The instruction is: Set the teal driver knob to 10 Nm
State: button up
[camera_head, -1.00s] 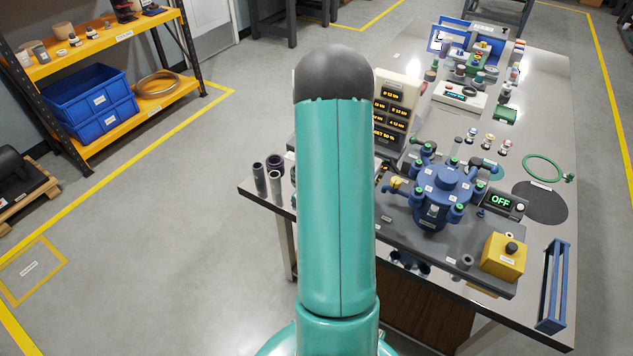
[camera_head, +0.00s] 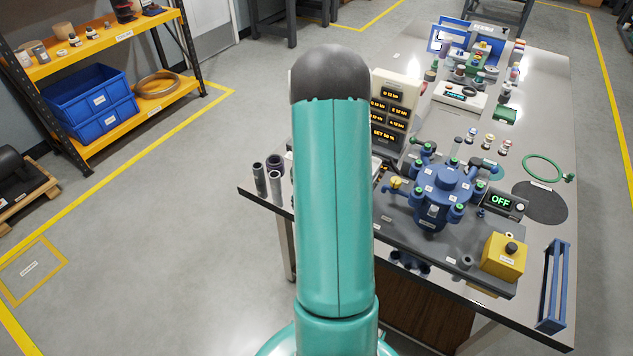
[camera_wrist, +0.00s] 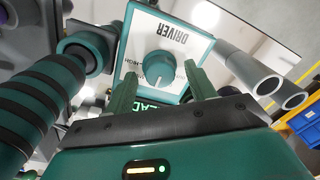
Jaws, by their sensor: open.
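In the wrist view the driver's panel (camera_wrist: 179,42) is white with a teal border and the word DRIVER, seen tilted. The small dial markings beside the knob are too small to read. My gripper (camera_wrist: 163,84) is open, its two green fingers apart on either side of the knob's near edge. I cannot tell whether either finger touches it. A ribbed teal and black grip (camera_wrist: 45,105) lies at the left. In the head view my arm hides the driver and gripper.
Grey tubes (camera_wrist: 252,72) stand close right of the panel; they also show at the table's left edge (camera_head: 260,180). A display board (camera_head: 396,95), a blue vessel (camera_head: 441,190) and a yellow box (camera_head: 503,256) occupy the table.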

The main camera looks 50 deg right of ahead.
jog(key=shift+r, duration=0.1)
notch_tip(320, 180, up, 14)
jog(key=shift+s+d+f, duration=0.2)
jog(key=shift+s, duration=0.05)
